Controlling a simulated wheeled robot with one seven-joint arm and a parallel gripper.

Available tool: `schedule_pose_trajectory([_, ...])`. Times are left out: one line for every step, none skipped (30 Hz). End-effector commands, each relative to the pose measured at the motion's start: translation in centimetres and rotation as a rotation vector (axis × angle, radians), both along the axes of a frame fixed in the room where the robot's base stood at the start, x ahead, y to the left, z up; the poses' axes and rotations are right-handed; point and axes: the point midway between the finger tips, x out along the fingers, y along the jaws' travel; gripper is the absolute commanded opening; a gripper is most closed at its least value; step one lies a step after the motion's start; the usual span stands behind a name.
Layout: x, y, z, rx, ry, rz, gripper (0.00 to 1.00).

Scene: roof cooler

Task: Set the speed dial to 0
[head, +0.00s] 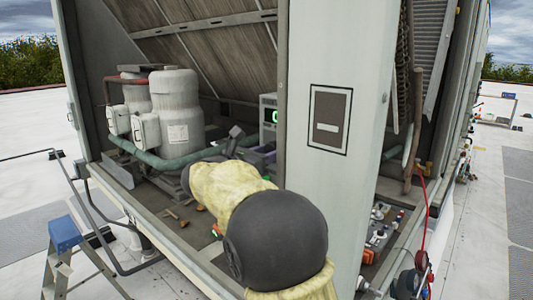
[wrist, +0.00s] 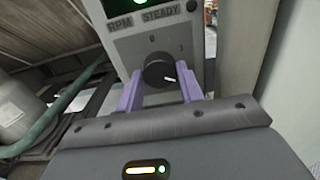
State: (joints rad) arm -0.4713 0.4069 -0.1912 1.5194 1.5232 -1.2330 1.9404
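The speed dial (wrist: 157,72) is a round black knob on the grey front of a control box (wrist: 125,47). Its white mark points right and slightly down, away from the "0" at the top and below the "1" at the upper right. My gripper (wrist: 160,78) has its two purple fingers apart, one on each side of the dial; I cannot tell whether they touch it. In the head view the control box (head: 268,108) shows a green display. My gripper (head: 258,155) is partly visible there, and my arm hides the dial.
White tanks (head: 178,105) and a green pipe (head: 160,160) stand left of the box. A pale upright panel (head: 345,190) is close on the right. Small loose items (head: 178,217) lie on the cabinet floor. A stepladder (head: 62,255) stands at the front left.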

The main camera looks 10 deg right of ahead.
Motion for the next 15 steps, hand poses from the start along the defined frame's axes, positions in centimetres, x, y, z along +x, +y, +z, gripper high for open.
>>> schedule_pose_trajectory([0.00,0.04,0.02,0.000,0.000,0.001,0.14])
schedule_pose_trajectory([0.00,0.04,0.02,0.000,0.000,0.001,0.14])
schedule_pose_trajectory([0.00,0.04,0.02,-0.001,0.001,0.001,0.14])
schedule_pose_trajectory([0.00,0.04,0.01,-0.002,0.002,0.001,0.14])
schedule_pose_trajectory([0.00,0.04,0.01,-0.003,0.004,0.001,0.14])
schedule_pose_trajectory([0.00,0.04,0.00,-0.005,0.006,0.001,0.14])
schedule_pose_trajectory([0.00,0.02,-0.01,-0.007,0.010,0.001,0.14])
schedule_pose_trajectory([0.00,0.02,-0.02,-0.009,0.013,0.001,0.14])
schedule_pose_trajectory([0.00,0.02,-0.03,-0.015,0.020,0.001,0.14])
schedule_pose_trajectory([-0.01,0.01,-0.04,-0.019,0.027,0.001,0.14])
schedule_pose_trajectory([-0.01,0.00,-0.05,-0.024,0.033,0.001,0.14])
schedule_pose_trajectory([-0.01,0.00,-0.07,-0.032,0.044,0.000,0.14])
schedule_pose_trajectory([-0.01,0.00,-0.09,-0.039,0.054,0.001,0.14])
schedule_pose_trajectory([-0.02,0.01,-0.10,-0.047,0.065,0.001,0.14])
schedule_pose_trajectory([-0.03,0.02,-0.13,-0.058,0.080,0.001,0.14])
